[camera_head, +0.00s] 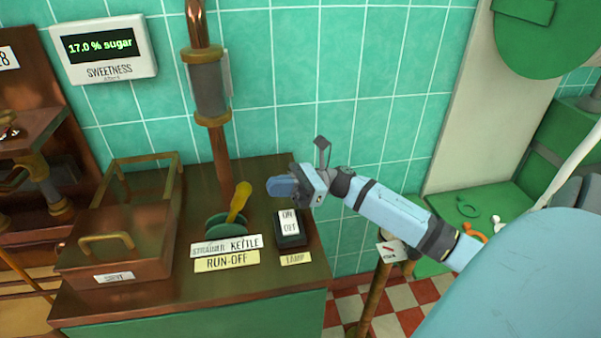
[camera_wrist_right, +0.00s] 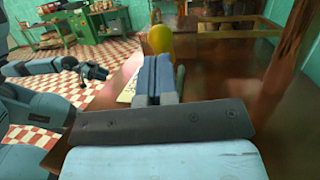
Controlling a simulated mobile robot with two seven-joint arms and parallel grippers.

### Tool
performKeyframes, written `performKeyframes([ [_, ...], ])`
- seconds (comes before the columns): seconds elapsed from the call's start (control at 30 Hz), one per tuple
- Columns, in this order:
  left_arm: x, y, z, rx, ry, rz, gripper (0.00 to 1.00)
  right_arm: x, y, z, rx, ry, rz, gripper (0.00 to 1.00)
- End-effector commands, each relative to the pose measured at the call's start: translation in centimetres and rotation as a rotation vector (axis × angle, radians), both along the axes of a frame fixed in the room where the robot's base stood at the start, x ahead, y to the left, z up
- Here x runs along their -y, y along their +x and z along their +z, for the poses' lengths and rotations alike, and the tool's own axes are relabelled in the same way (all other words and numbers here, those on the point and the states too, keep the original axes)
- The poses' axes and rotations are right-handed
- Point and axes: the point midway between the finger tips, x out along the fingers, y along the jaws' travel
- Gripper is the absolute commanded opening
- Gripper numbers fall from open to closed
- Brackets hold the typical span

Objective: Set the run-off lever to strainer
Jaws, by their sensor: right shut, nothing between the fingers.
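The run-off lever (camera_head: 240,201) has a yellow handle on a round green base (camera_head: 224,226). Its handle leans up and to the right, towards the KETTLE end of the STRAINER KETTLE label (camera_head: 227,245). My right gripper (camera_head: 270,187) is shut and empty, just right of the handle and apart from it in the head view. In the right wrist view the yellow handle (camera_wrist_right: 160,39) shows just beyond the shut fingers (camera_wrist_right: 153,72). My left gripper (camera_wrist_right: 95,72) appears small at the left of the right wrist view; its jaws are unclear.
A lamp ON/OFF switch (camera_head: 289,226) stands right of the lever, below my right gripper. A copper box (camera_head: 125,240) stands to the left. A vertical copper pipe (camera_head: 219,155) rises behind the lever. The sweetness display (camera_head: 103,48) reads 17.0 % sugar.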

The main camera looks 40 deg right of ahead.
Motion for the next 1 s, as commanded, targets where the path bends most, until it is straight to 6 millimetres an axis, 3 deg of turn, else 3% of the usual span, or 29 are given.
performKeyframes([
  [0.1,0.0,0.0,0.2,-0.001,-0.001,0.001,0.43,-1.6,0.6,0.6,0.002,0.001,0.001,0.00],
  [0.3,0.0,0.0,0.2,-0.004,-0.003,0.003,0.43,-2.9,1.1,0.8,0.000,0.000,0.000,0.00],
  [0.73,0.0,0.0,0.2,-0.005,-0.004,0.003,0.43,-3.1,1.1,0.9,-0.002,-0.003,0.000,0.00],
  [1.0,0.0,-0.1,1.2,-0.015,-0.009,0.006,0.43,-3.7,1.5,2.0,-0.041,-0.069,0.001,0.00],
])
